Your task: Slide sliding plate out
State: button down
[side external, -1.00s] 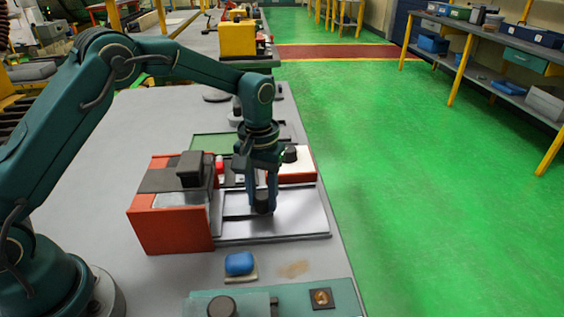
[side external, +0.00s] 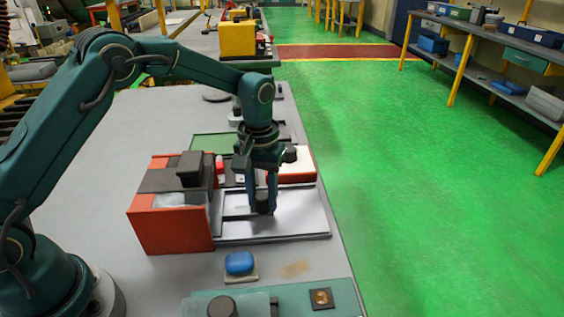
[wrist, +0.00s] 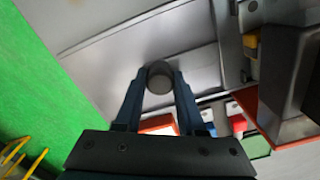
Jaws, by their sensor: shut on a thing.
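The sliding plate (side external: 300,217) is a flat grey metal sheet lying on the bench, to the right of the red-orange machine box (side external: 175,228). In the wrist view the plate (wrist: 190,50) fills the upper middle. A round knob (wrist: 159,78) stands up from it. My gripper (side external: 262,204) points down over the plate. In the wrist view its two blue fingers (wrist: 158,84) are shut on the knob, one on each side. The fingers hide part of the knob in the side view.
A red box with a white top (side external: 292,168) stands just behind the plate. A blue object (side external: 239,263) on a small pad and a teal fixture (side external: 290,299) lie in front. The bench edge and green floor (side external: 430,210) are to the right.

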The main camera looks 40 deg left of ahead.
jog(key=shift+w+d, duration=1.25)
jog(key=shift+w, duration=0.05)
jog(key=c, duration=0.5)
grip_release()
jog(key=shift+r, duration=2.6)
